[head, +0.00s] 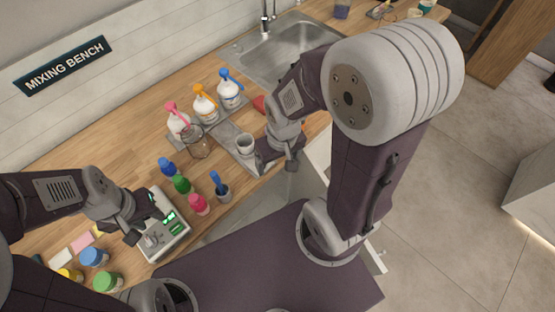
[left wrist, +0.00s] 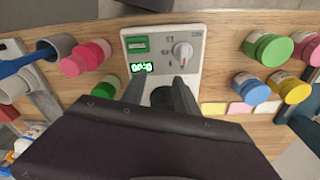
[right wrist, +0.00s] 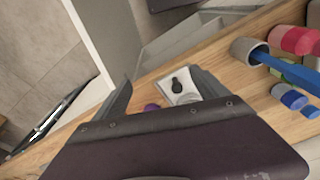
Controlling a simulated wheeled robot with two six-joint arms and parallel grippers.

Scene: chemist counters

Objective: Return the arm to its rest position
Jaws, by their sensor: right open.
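My left gripper (head: 140,215) is at a white device (head: 168,240) with a green display. In the left wrist view its fingers (left wrist: 158,88) show a narrow gap with a round grey part (left wrist: 160,95) between them; whether they grip it is unclear.
Blue, green and pink capped jars (head: 181,184) and a cup with a blue tool (head: 221,188) stand between the grippers. More jars (head: 93,257) are at left. Floor at right is open.

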